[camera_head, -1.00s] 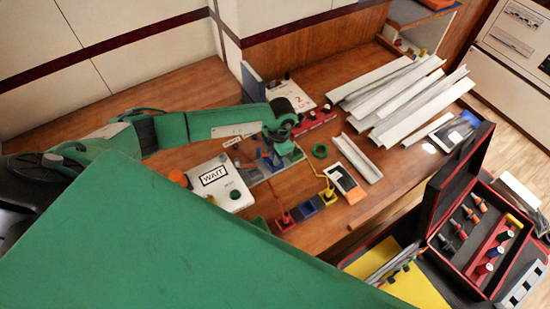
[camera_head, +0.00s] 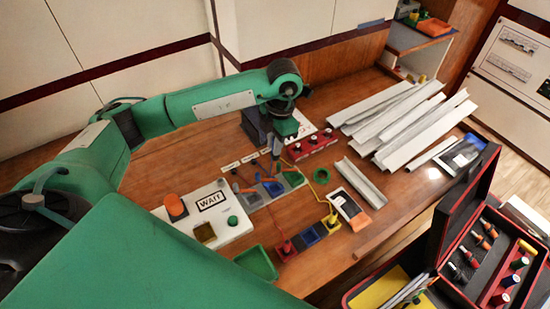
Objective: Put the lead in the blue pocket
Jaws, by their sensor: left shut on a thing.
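My left gripper (camera_head: 277,154) reaches down over the back of a pocket strip. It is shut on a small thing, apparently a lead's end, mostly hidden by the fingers. A yellow lead (camera_head: 306,197) runs from near the gripper to the yellow block (camera_head: 330,222). A red lead (camera_head: 273,212) runs from the strip area to the red block (camera_head: 285,248). The strip has a blue pocket (camera_head: 273,188) between a grey pocket (camera_head: 251,198) and a green pocket (camera_head: 293,178). A separate blue block (camera_head: 308,237) sits between the red and yellow blocks. My right gripper is out of view.
A white WAIT box (camera_head: 207,222) with an orange knob stands left of the strip. A green tray (camera_head: 257,262) lies in front. An open red-edged case (camera_head: 450,215) stands front right.

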